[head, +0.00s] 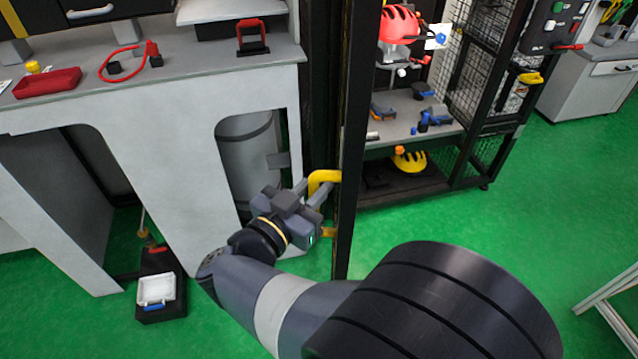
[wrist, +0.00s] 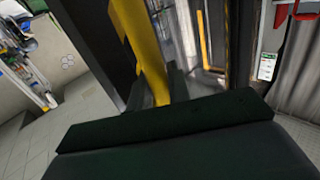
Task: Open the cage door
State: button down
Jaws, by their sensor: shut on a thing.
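The cage door shows in the head view as a tall black frame (head: 352,130), seen nearly edge-on. Its yellow handle (head: 325,177) sticks out to the left of the frame, at about the height of my gripper. My gripper (head: 318,196) is at the handle and shut on it. In the wrist view the yellow handle (wrist: 146,50) runs down between my gripper's fingers (wrist: 155,97), close to the dark door frame (wrist: 100,45). The fingertips are partly hidden, and the door's exact angle is hard to tell.
A grey workbench (head: 240,75) with a red tray (head: 48,83) stands left of the door. A shelf rack (head: 420,165) with helmets and tools stands right of it. A black box (head: 160,285) lies on the floor at lower left. Green floor (head: 570,215) is open at right.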

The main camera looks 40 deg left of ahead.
jog(key=shift+f, duration=0.2)
jog(key=c, duration=1.4)
grip_release()
jog(key=shift+s+d, duration=0.15)
jog(key=shift+s, duration=0.05)
jog(key=s, duration=0.3)
jog(key=s+d+b, duration=0.1)
jog(key=s, duration=0.3)
jog(key=s+b, duration=0.1)
jog(key=s, duration=0.2)
jog(key=shift+s+d, duration=0.25)
jog(key=shift+s, duration=0.1)
jog(key=shift+w, duration=0.1)
jog(key=w, duration=0.3)
jog(key=w+a+p, duration=0.1)
jog(key=w, duration=0.3)
jog(key=w+p, duration=0.1)
jog(key=w, duration=0.2)
jog(key=shift+w+a+r, duration=0.1)
jog(key=shift+w+a, duration=0.1)
jog(key=shift+w, duration=0.2)
